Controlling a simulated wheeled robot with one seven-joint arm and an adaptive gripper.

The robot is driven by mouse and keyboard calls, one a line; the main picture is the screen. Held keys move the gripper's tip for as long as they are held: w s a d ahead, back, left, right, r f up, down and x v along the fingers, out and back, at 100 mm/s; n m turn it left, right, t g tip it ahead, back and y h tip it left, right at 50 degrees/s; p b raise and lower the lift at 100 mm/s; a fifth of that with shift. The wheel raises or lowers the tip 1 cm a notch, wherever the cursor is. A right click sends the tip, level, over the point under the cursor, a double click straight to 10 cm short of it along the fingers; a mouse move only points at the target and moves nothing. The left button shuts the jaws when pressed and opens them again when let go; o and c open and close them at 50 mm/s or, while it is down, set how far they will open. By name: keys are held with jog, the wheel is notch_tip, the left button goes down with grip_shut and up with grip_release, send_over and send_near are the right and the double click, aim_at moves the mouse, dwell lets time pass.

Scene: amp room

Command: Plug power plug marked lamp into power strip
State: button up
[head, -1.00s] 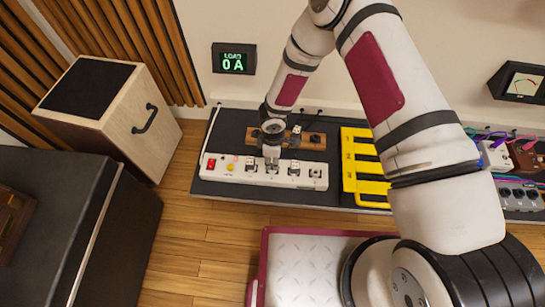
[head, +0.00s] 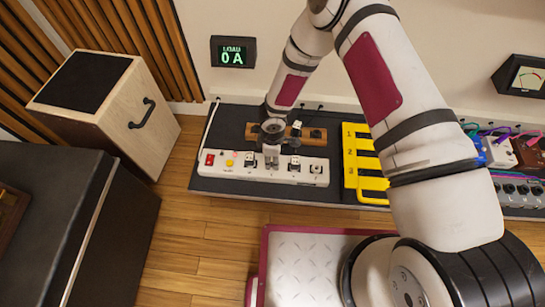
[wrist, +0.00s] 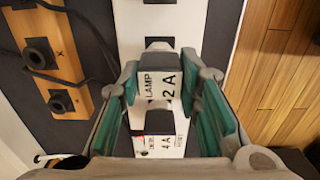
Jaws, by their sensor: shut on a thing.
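The plug marked LAMP 2 A (wrist: 163,85) is between the green-padded fingers of my gripper (wrist: 165,100) in the wrist view. My gripper is shut on it, directly over the white power strip (wrist: 186,30). The plug's underside is hidden, so I cannot tell whether its pins are in a socket. In the head view my gripper (head: 271,163) points down at the middle of the power strip (head: 228,171), hiding the plug. A second plug, marked 4 A (wrist: 160,146), is beside the lamp plug along the strip. A dark socket (wrist: 159,43) shows on its other side.
A wooden board (head: 314,140) with dark round holders lies behind the strip, with black cables near it. A yellow rack (head: 352,166) stands to the right. The wall display (head: 233,52) reads LOAD 0 A. A red switch (head: 209,160) is at the strip's left end.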

jog(key=o, duration=1.2)
jog(key=shift+r, duration=0.1)
notch_tip(320, 180, up, 12)
jog(key=shift+f, duration=0.1)
